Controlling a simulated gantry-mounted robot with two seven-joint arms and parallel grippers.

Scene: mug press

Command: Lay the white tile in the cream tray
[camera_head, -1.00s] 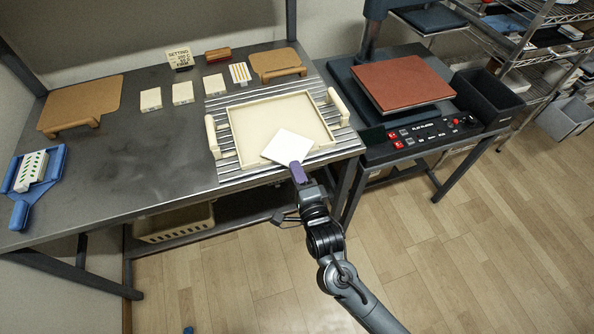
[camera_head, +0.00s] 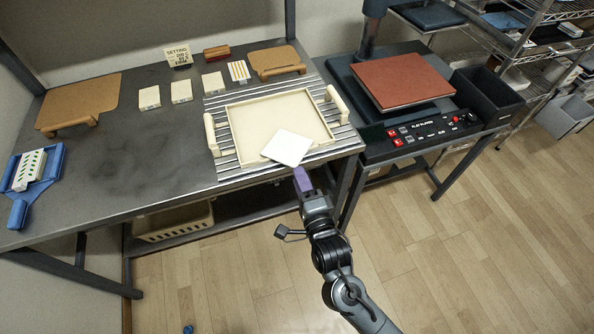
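The white tile (camera_head: 287,148) lies turned at an angle over the front rim of the cream tray (camera_head: 277,119), at its front middle. Part of it is over the tray floor and its near corner sticks out past the rim. Whether it lies flat or tilted is hard to tell. My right gripper (camera_head: 301,178), with purple fingers, is just in front of the tile's near corner and looks apart from it. Its finger gap cannot be made out. A small blue tip at the bottom edge (camera_head: 188,329) may be my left gripper; its state cannot be seen.
The tray stands on a ribbed metal plate (camera_head: 229,170) with raised handles at both sides. Several small pale blocks and a sign (camera_head: 179,57) stand behind. A blue scoop (camera_head: 19,212) lies far left. A press with a red plate (camera_head: 401,81) stands right.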

